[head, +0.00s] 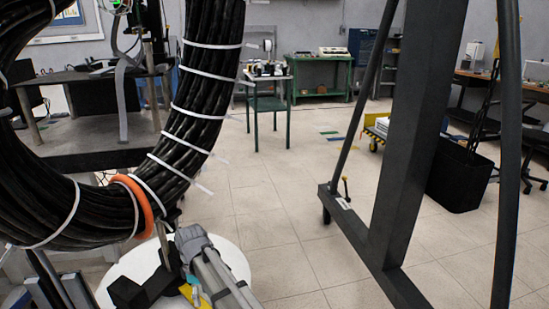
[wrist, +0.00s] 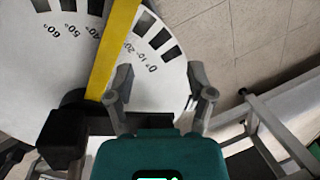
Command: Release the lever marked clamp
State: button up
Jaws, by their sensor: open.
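No lever with a readable "clamp" mark shows in either view, so I cannot tell which part it is. In the wrist view, my gripper (wrist: 163,92) is open, with nothing between its two grey fingers. It is over a white round dial (wrist: 32,85) with black marks and degree numbers. A yellow strip (wrist: 112,45) crosses the dial just left of my left finger. A black block (wrist: 62,138) is at the dial's lower left edge. In the head view, the white dial (head: 238,262) is at the bottom, partly hidden by grey parts and black parts.
A thick black cable coil (head: 205,95) with white ties and an orange band (head: 137,205) hangs at the left, close above the dial. A dark steel frame (head: 405,150) stands at the right, with a small yellow-tipped handle (head: 346,187) on its foot. Open tiled floor lies between.

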jog(key=s+d+r+m+p, duration=0.1)
jog(key=d+r+m+p, duration=0.4)
jog(key=d+r+p, duration=0.4)
jog(key=s+d+r+m+t+p, duration=0.1)
jog(key=d+r+m+p, duration=0.5)
jog(key=d+r+p, duration=0.4)
jog(key=s+d+r+m+t+p, duration=0.1)
jog(key=d+r+m+p, duration=0.4)
jog(key=d+r+p, duration=0.5)
jog(key=d+r, duration=0.1)
jog(key=d, duration=0.8)
jog(key=shift+s+d+y, duration=0.15)
jog(key=shift+d+y, duration=0.2)
jog(key=shift+y, duration=0.05)
jog(key=shift+a, duration=0.15)
